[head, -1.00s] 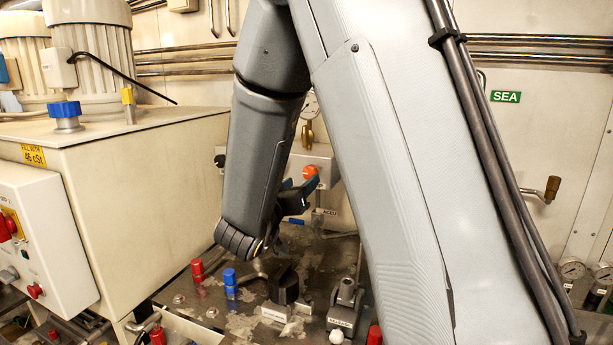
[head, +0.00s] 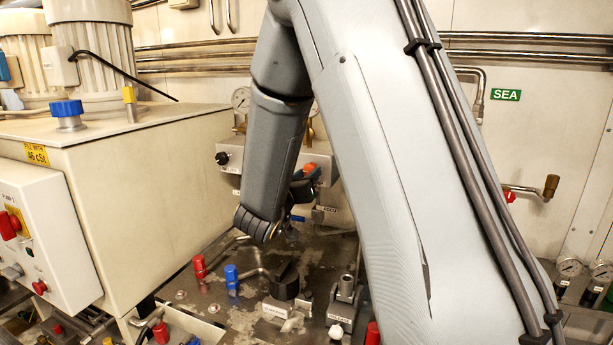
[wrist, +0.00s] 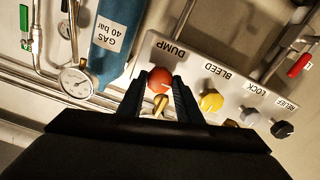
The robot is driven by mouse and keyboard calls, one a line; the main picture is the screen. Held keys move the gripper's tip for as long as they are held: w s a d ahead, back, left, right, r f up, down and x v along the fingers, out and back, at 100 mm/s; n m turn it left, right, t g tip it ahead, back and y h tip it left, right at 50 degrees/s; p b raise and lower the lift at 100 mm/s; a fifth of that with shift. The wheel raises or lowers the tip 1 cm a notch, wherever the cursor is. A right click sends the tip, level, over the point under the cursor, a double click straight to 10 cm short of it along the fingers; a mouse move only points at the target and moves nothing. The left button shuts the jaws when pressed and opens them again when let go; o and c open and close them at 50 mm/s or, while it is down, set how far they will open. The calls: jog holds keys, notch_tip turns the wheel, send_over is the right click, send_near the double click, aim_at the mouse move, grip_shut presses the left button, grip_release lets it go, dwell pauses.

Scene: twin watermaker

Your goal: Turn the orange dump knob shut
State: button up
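The orange dump knob (wrist: 160,80) is round with a pale mark and sits on a white panel under the label DUMP. In the wrist view it lies between the tips of my gripper's two dark fingers (wrist: 159,82). The fingers are apart, with a narrow gap seeming to show on each side of the knob; whether either touches it is hard to tell. In the head view the knob (head: 309,168) shows just above my gripper (head: 304,188), which is partly hidden by my arm.
On the same panel, right of the knob, are a yellow bleed knob (wrist: 210,101), a grey lock knob (wrist: 249,116) and a black relief knob (wrist: 282,129). A gauge (wrist: 76,82) and a blue gas bottle (wrist: 117,35) are at left. The bench below carries a black knob (head: 285,281) and valves.

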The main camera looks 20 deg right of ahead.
jog(key=shift+m+b, duration=0.3)
jog(key=shift+m, duration=0.1)
jog(key=m+b, duration=0.7)
jog(key=m, duration=0.1)
jog(key=m+b, duration=0.8)
jog(key=m, duration=0.1)
jog(key=shift+w+a, duration=0.15)
dwell(0.5)
jog(key=o, duration=1)
jog(key=shift+o, duration=0.2)
